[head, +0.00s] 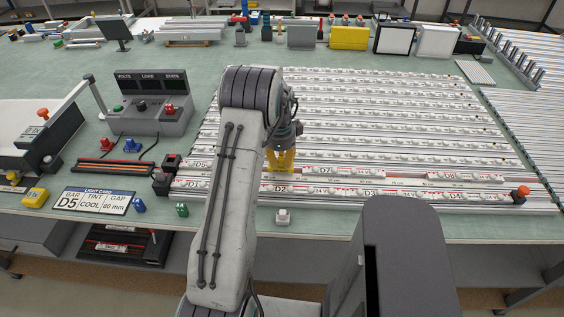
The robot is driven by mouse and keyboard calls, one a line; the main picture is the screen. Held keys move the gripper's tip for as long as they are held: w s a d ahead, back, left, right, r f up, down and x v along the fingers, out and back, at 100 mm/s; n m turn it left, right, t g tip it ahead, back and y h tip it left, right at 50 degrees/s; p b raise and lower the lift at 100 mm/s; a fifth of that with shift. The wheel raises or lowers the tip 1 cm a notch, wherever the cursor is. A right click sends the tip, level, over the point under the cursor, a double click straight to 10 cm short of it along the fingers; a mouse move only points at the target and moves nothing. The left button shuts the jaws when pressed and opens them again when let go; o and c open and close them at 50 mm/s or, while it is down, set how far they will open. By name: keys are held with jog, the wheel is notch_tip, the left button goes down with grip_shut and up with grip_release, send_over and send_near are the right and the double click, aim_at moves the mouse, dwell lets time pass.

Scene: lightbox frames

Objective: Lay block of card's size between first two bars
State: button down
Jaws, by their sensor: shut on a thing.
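The light card (93,201) lies at the front left and reads BAR D5, TINT COOL, GAP 80 mm. White bars with lamps lie in rows across the table. The front bar (345,190) carries labels such as D1 and D3. The bar behind it (360,171) carries D5, D7 and D8. A narrow brownish strip (400,181) shows between these two. My gripper (281,167) points down with yellow fingers over the second bar, near this strip. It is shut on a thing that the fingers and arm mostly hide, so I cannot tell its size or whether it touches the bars.
A small white block (283,216) sits at the table's front edge. A control box (147,108) with a red button stands at the left. An orange-knobbed part (520,193) stands at the right end of the front bars. Blue and green pieces lie near the card.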

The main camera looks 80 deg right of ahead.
jog(key=shift+w, duration=0.2)
jog(key=shift+f+b, duration=0.35)
jog(key=shift+f, duration=0.2)
jog(key=c, duration=1.2)
grip_release()
jog(key=shift+o, duration=0.2)
